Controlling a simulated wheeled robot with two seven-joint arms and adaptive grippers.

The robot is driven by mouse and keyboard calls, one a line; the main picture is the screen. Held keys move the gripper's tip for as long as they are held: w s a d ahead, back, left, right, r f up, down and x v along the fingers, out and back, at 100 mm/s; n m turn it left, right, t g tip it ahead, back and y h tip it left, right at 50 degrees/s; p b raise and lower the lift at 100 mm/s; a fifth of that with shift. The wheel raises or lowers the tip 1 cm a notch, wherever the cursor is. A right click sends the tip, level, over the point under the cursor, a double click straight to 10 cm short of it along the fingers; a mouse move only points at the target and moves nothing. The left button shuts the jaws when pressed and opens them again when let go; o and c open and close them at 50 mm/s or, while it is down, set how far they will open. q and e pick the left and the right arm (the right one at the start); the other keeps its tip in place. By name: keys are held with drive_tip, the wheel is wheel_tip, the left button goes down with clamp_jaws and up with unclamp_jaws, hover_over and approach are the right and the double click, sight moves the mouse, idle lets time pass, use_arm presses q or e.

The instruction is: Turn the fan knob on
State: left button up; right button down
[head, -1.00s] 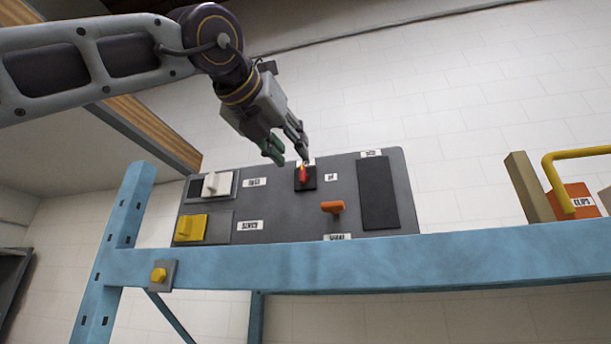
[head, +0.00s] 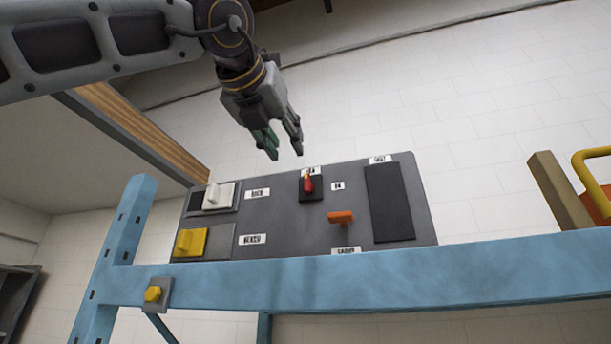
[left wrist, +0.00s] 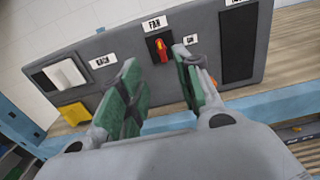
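The fan knob (head: 308,183) is a small red lever with an orange-yellow tip on a black square plate on the grey panel (head: 290,222). In the left wrist view the knob (left wrist: 161,47) sits under a label reading FAN, with a small label, seemingly ON, to its right. Its tip points roughly up toward the FAN label. My left gripper (head: 285,155) is open and empty, above and in front of the knob, apart from it. In the left wrist view its green-padded fingers (left wrist: 155,62) stand either side of the knob. My right gripper is not in view.
The panel also holds a white switch (head: 212,197), a yellow switch (head: 190,242), an orange handle (head: 341,217) and a dark rectangle (head: 389,202). A blue beam (head: 350,277) runs in front below. A wooden post (head: 560,190) stands at right.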

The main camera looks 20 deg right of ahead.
use_arm(q)
drive_tip(key=p, duration=0.3)
approach(306, 177)
drive_tip(key=x, duration=0.4)
drive_tip(key=shift+w+d+r, duration=0.15)
drive_tip(key=shift+w, duration=0.1)
drive_tip(key=shift+p+x, duration=1.1)
drive_tip(key=shift+x, duration=0.8)
drive_tip(key=shift+w+d, duration=0.3)
drive_tip(key=shift+w, duration=0.15)
drive_tip(key=c, duration=0.7)
clamp_jaws()
